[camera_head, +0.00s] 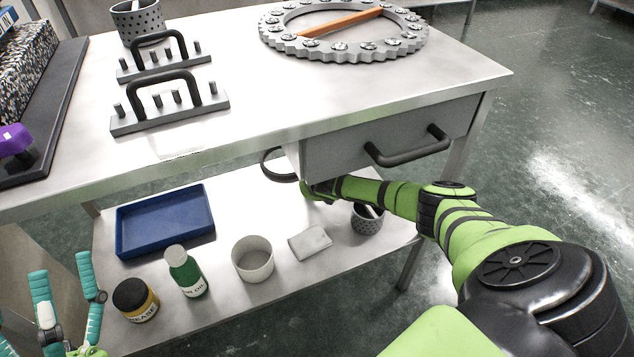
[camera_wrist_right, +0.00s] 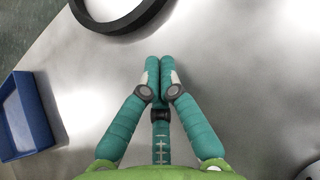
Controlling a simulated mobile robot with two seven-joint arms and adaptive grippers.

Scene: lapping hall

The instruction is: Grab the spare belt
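A black belt loop (camera_head: 279,178) shows on the lower shelf (camera_head: 330,262), partly hidden behind the grey drawer. It also shows in the right wrist view as a black ring (camera_wrist_right: 120,27) at the top edge, cut off by the frame. My right gripper (camera_wrist_right: 158,68) has its teal fingers together with nothing seen between them; the belt is beyond the fingertips, apart from them. In the head view the right arm reaches under the drawer, and its fingers are hidden there. My left gripper (camera_head: 66,278) is at the lower left with its fingers spread and empty.
The drawer (camera_head: 390,140) hangs under the table top (camera_head: 260,100), close above my right arm.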

